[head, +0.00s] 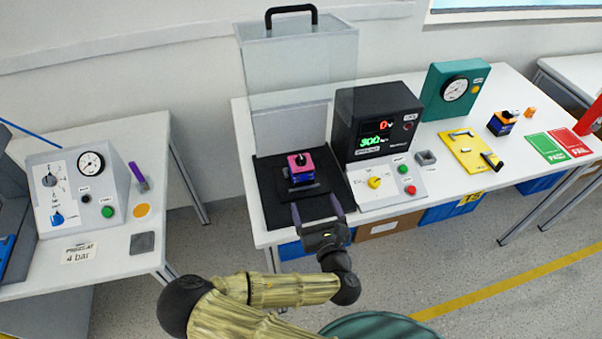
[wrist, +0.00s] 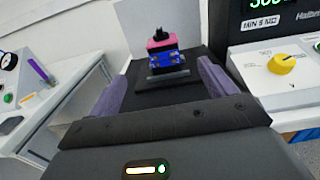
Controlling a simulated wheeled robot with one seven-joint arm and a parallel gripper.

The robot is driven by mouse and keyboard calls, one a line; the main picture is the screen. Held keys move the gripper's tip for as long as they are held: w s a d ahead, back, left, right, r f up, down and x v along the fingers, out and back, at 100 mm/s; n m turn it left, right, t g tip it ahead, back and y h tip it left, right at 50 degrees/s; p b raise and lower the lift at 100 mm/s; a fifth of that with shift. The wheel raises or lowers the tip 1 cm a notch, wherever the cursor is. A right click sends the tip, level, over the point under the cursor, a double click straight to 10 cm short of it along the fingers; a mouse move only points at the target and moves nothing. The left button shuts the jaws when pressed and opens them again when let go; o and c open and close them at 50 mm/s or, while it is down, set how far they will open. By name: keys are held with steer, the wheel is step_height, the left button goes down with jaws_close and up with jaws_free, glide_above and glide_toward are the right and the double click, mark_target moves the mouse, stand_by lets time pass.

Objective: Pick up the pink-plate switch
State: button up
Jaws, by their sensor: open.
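The pink-plate switch (head: 301,164) has a pink top plate, a black knob and a blue body. It stands upright on a dark holder on the black mat (head: 268,205) of the middle table. It also shows in the wrist view (wrist: 163,50), ahead of the jaws. My gripper (head: 318,210) is open and empty, with its two purple fingers apart, just in front of the switch. In the wrist view the fingers of my gripper (wrist: 166,90) lie left and right of the switch's line, not touching it.
A clear raised guard (head: 298,65) with a black handle stands over the mat. A black tester (head: 375,120) with a yellow knob is close on the right. Farther right are a yellow plate (head: 462,155) and another switch with an orange plate (head: 502,123).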

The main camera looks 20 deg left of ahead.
mark_target(303, 171)
steer(key=shift+w, duration=0.1)
steer(key=b, duration=0.1)
steer(key=w+b, duration=0.1)
steer(key=shift+a+f+b, duration=0.25)
steer(key=shift+a+b, duration=0.05)
steer(key=shift+b, duration=0.05)
steer(key=shift+w+a+b, duration=0.35)
steer(key=shift+w+b, duration=0.3)
steer(key=shift+b, duration=0.5)
steer(key=x, duration=0.3)
steer(key=p+x, duration=0.1)
steer(key=x, duration=0.1)
steer(key=p+x, duration=0.1)
steer(key=x, duration=0.2)
steer(key=shift+w+a+r, duration=0.1)
steer(key=shift+w+r, duration=0.15)
steer(key=shift+r, duration=0.05)
steer(key=shift+w+a, duration=0.25)
steer(key=shift+w, duration=0.15)
steer(key=shift+p+x, duration=0.6)
steer(key=shift+x, duration=2)
steer(key=shift+f, duration=0.2)
steer(key=shift+c, duration=0.2)
